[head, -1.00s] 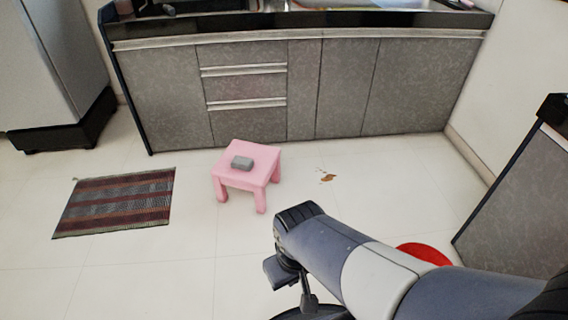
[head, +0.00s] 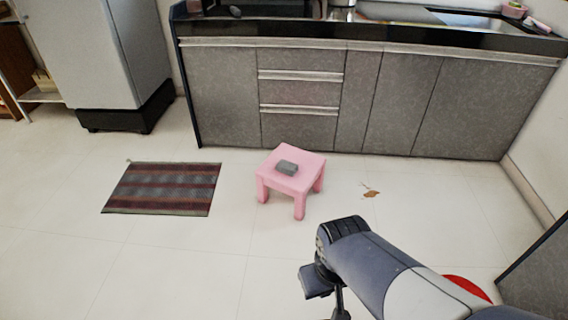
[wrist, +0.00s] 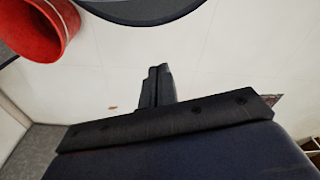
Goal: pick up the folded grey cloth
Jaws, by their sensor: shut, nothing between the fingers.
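The folded grey cloth (head: 287,168) lies as a small block on top of a pink stool (head: 303,158) in the head view. The stool stands on the white floor in front of the grey cabinets. My gripper (wrist: 157,72) shows in the wrist view with its two dark fingers together and nothing between them. It is well apart from the cloth. The cloth is not seen in the wrist view.
A striped mat (head: 163,188) lies left of the stool. A brown stain (head: 370,190) marks the floor to its right. A red bucket (wrist: 32,28) shows in the wrist view, and its red (head: 466,288) shows behind my arm. Grey cabinets (head: 400,105) close off the back. Floor before the stool is clear.

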